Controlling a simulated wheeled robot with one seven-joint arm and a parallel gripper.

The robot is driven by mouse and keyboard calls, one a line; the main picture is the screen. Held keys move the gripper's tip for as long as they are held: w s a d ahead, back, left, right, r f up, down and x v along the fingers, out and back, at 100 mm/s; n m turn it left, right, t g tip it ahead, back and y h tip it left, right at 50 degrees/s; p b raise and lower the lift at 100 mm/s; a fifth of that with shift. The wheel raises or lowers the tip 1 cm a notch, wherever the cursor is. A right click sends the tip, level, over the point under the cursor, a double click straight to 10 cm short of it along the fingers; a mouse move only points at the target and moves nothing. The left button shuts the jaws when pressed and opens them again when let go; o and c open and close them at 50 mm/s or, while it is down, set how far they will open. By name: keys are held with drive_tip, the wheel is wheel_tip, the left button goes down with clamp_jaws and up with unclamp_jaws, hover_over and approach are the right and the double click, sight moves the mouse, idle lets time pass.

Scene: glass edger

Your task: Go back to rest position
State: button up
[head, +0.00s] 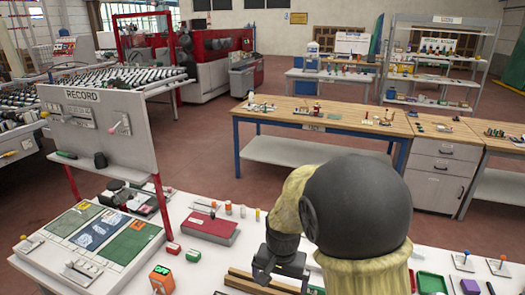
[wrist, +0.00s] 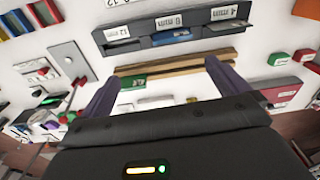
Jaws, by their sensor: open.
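My gripper (head: 278,275) hangs over the white workbench (head: 185,262) in the head view, in front of and partly hidden by my own arm. In the wrist view my gripper (wrist: 160,88) has its two dark fingers spread apart, with nothing held between them. Beyond the fingers, wooden strips (wrist: 180,66) and a dark rack with numbered slots (wrist: 175,32) lie on the bench. A small green block (wrist: 132,82) sits by the strips.
A red box (head: 208,228), an orange device with a green display (head: 162,279) and green mats (head: 130,242) lie on the bench. The RECORD board (head: 98,125) stands at left. A wooden-topped table (head: 320,116) stands behind, with open floor (head: 205,160) between.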

drive_tip(key=s+d+r+n+t, duration=0.2)
drive_tip(key=s+d+n, duration=0.1)
drive_tip(key=s+d, duration=0.7)
drive_tip(key=shift+s+d, duration=0.35)
drive_tip(key=shift+d, duration=0.15)
